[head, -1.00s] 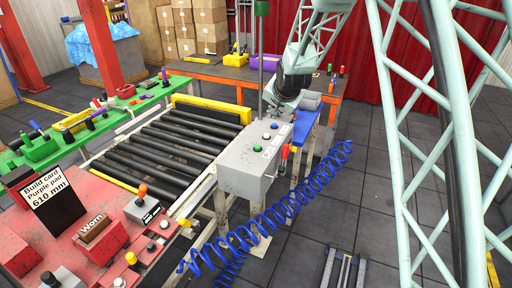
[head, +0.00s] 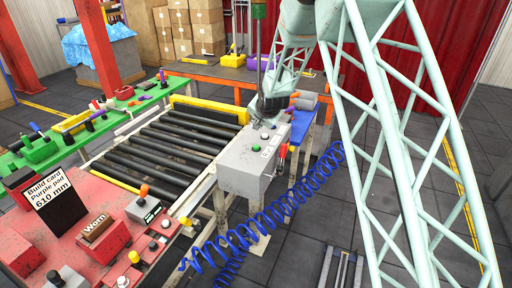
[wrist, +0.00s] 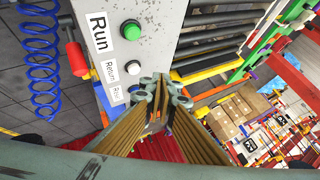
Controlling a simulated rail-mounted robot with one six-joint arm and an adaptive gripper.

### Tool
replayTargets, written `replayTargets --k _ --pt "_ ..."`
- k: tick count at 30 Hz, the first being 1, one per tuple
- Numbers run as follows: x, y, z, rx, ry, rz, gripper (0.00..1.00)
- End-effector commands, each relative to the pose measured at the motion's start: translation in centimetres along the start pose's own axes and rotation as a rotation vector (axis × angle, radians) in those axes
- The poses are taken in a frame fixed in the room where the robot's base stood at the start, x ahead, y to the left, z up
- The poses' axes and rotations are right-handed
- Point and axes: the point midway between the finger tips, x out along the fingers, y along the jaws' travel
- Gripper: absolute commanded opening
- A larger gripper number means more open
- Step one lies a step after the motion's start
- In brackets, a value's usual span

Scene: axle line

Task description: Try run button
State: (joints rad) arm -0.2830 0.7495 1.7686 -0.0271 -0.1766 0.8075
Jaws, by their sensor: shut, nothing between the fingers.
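The grey control box (head: 245,178) stands at the near right corner of the roller line. Its top carries a green button (head: 256,148) and other buttons. In the wrist view the green button (wrist: 131,31) sits beside a label reading "Run" (wrist: 98,32). A white button (wrist: 130,54) sits lower, beside a label that seems to read "Return" (wrist: 107,69). My gripper (wrist: 161,84) is shut and empty, its tips over the lower end of the panel, apart from the green button in the picture. Its fingers hide part of that end.
Black rollers (head: 150,150) run left of the box. A coiled blue hose (head: 290,200) hangs at its right. A red bench (head: 60,240) holds a build card (head: 50,190) reading "Purple pad 610 mm". A red-handled lever (wrist: 74,55) is beside the panel.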

Motion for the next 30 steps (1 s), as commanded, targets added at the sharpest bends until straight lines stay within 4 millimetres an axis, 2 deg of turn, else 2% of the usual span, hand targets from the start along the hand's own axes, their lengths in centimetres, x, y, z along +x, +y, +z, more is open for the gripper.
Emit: replayTargets --k 14,30 --pt "0.4 0.4 0.3 0.000 0.000 0.001 0.00" --pt "3.4 2.5 2.5 0.000 -0.001 0.001 0.00"
